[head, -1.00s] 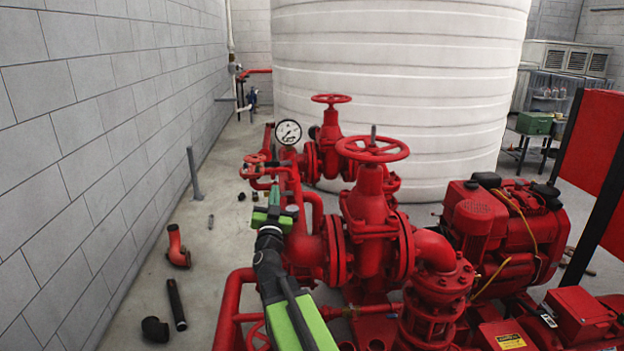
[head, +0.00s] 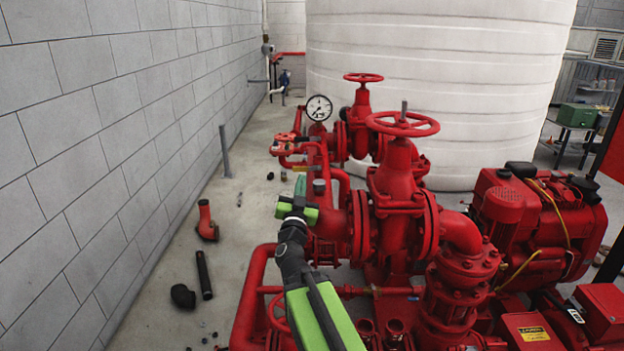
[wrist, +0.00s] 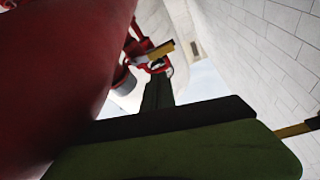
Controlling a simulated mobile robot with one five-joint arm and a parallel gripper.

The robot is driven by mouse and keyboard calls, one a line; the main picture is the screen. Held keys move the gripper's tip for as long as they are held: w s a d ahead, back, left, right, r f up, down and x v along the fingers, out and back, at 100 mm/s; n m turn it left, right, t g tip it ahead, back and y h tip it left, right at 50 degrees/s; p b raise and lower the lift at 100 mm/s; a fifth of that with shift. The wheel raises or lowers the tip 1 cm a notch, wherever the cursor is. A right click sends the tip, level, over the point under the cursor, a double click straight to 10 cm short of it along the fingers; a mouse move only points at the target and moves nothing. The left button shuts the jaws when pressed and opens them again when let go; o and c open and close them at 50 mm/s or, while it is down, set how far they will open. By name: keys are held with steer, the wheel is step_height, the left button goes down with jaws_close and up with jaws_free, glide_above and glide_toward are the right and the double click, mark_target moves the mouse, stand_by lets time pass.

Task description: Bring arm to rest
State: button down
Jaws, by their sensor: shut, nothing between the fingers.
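My gripper (head: 300,188) is at the end of my green and black arm, in the middle of the head view. It is shut and empty. It appears in front of and left of the red pump pipework, near the small red valve (head: 290,145). In the wrist view the green gripper body fills the bottom and a dark finger (wrist: 157,94) points up. A large red curved surface (wrist: 60,70) fills the left of that view, close to the camera. I cannot tell whether the gripper touches anything.
Red handwheel valves (head: 402,124), a pressure gauge (head: 319,108) and a red engine (head: 530,225) stand right of my arm. A grey block wall (head: 100,130) runs along the left. Loose pipe pieces (head: 204,275) lie on the floor between. A white tank (head: 430,80) stands behind.

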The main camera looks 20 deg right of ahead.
steer(key=w+a+n+y+p, duration=0.35)
steer(key=a+n+y, duration=0.4)
steer(key=a, duration=0.35)
steer(key=s+a+f+n+g+y+p, duration=0.2)
steer(key=a+f+n+g+y, duration=0.3)
steer(key=a+f, duration=0.6)
steer(key=s+d+f+g, duration=0.2)
steer(key=s+f+g, duration=0.65)
steer(key=f, duration=0.35)
steer(key=s+d+f+m+g+h, duration=0.1)
steer(key=s+g, duration=0.1)
steer(key=s, duration=0.4)
steer(key=s+d+f+m+g+h, duration=0.1)
steer(key=s+d+f+m+g, duration=0.1)
steer(key=s, duration=0.5)
steer(key=shift+s+d+f+g, duration=0.15)
steer(key=shift+d+f+g, duration=0.15)
steer(key=shift+g, duration=0.45)
